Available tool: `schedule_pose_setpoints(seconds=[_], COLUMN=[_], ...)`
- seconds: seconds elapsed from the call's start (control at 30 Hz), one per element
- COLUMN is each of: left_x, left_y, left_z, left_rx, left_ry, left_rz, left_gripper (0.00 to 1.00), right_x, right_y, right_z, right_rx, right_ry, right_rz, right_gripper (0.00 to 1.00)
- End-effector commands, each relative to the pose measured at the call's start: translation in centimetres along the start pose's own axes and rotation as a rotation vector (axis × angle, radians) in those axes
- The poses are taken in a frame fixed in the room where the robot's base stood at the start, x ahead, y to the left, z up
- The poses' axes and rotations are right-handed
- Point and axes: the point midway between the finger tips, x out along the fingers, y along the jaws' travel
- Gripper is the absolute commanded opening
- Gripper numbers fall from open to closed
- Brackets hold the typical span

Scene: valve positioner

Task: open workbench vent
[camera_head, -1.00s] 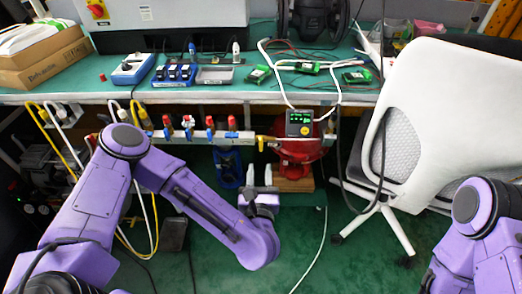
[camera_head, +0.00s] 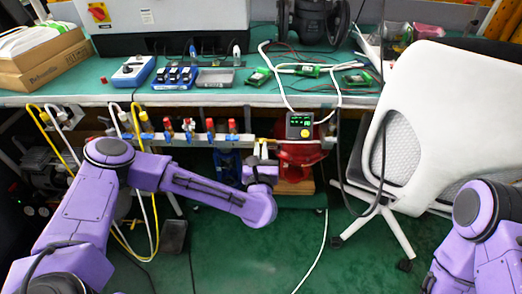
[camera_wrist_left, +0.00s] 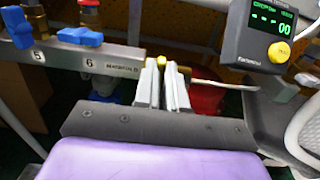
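A rail of valves (camera_head: 210,138) runs under the workbench front edge, with red and blue handles. A small yellow valve handle (camera_wrist_left: 162,61) sits at the rail's right end, beyond the blue handles marked 5 and 6 in the left wrist view. I take it for the vent; its label is not readable. My left gripper (camera_head: 261,148) is at this right end. In the left wrist view, its two pale fingers (camera_wrist_left: 163,72) are close together with the yellow handle between their tips, and it looks shut on it. The handle is mostly hidden. My right gripper is out of view.
A display box with a yellow knob (camera_wrist_left: 279,52) is just right of the left fingers, above a red body (camera_head: 300,152). Hoses (camera_head: 140,180) hang at left. A white chair (camera_head: 445,120) stands at right. The green floor (camera_head: 250,265) in front is mostly clear.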

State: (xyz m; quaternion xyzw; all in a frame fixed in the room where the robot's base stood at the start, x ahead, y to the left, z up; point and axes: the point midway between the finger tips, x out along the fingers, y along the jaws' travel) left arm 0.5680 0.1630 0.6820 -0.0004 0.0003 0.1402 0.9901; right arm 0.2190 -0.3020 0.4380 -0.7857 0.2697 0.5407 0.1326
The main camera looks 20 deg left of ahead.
Motion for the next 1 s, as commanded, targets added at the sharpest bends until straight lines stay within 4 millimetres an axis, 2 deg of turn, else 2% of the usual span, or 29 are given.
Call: schedule_pose_setpoints(seconds=[0.27,0.47,1.0], left_x=[0.0,0.0,0.1], left_y=[0.0,-0.2,-0.7], left_z=[0.1,0.1,0.1], left_rx=[0.013,0.087,0.558], left_ry=[-0.001,-0.002,-0.006], left_rz=[-0.001,-0.002,-0.002], left_gripper=[0.0,0.0,0.0], right_x=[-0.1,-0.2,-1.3], right_y=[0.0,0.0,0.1], right_z=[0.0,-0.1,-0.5], right_rx=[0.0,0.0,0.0], right_ry=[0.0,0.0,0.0], right_rz=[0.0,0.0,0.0], right_gripper=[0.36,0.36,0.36])
